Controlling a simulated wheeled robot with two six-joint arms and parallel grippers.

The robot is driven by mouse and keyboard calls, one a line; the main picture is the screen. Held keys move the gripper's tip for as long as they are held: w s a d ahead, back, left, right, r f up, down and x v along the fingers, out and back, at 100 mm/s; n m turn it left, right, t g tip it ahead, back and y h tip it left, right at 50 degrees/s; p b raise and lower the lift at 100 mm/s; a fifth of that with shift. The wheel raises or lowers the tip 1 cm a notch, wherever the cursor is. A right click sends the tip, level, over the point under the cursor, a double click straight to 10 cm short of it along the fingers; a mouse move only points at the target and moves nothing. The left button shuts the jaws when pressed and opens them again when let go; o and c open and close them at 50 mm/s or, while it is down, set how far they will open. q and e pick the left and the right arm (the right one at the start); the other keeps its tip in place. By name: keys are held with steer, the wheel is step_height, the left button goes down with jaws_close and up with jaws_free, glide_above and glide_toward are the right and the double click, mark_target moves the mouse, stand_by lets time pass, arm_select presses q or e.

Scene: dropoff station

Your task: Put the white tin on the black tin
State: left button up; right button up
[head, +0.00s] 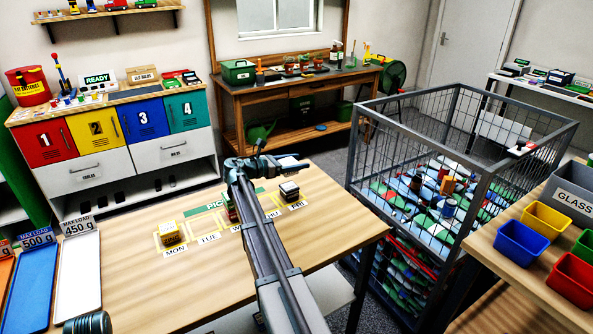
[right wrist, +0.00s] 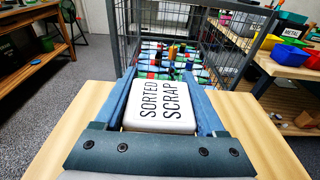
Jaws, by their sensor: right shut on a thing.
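The white tin (right wrist: 162,105) has a rounded square lid lettered SORTED SCRAP. It is clamped between the two blue fingers of my right gripper (right wrist: 160,82) in the right wrist view. In the head view my right gripper (head: 292,161) is above the far edge of the wooden table, pointing right; the tin is hard to make out there. A small dark tin-like block (head: 288,191) with a paler top stands on the table, just below the gripper in the picture. It may be the black tin, but I cannot be sure.
A wire cage (head: 463,110) full of bottles and scrap stands right of the table. Blue (head: 521,238) and other coloured bins stand far right.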

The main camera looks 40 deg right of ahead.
steer(key=shift+w+d, duration=0.2)
steer(key=f+b, duration=0.3)
steer(key=shift+w+d+f+b, duration=0.2)
steer(key=shift+d+f+b, duration=0.1)
steer(key=shift+f+b, duration=0.05)
steer(key=shift+f+b, duration=0.5)
steer(key=shift+f, duration=0.15)
steer(key=o, duration=1.6)
steer(key=shift+c, duration=0.2)
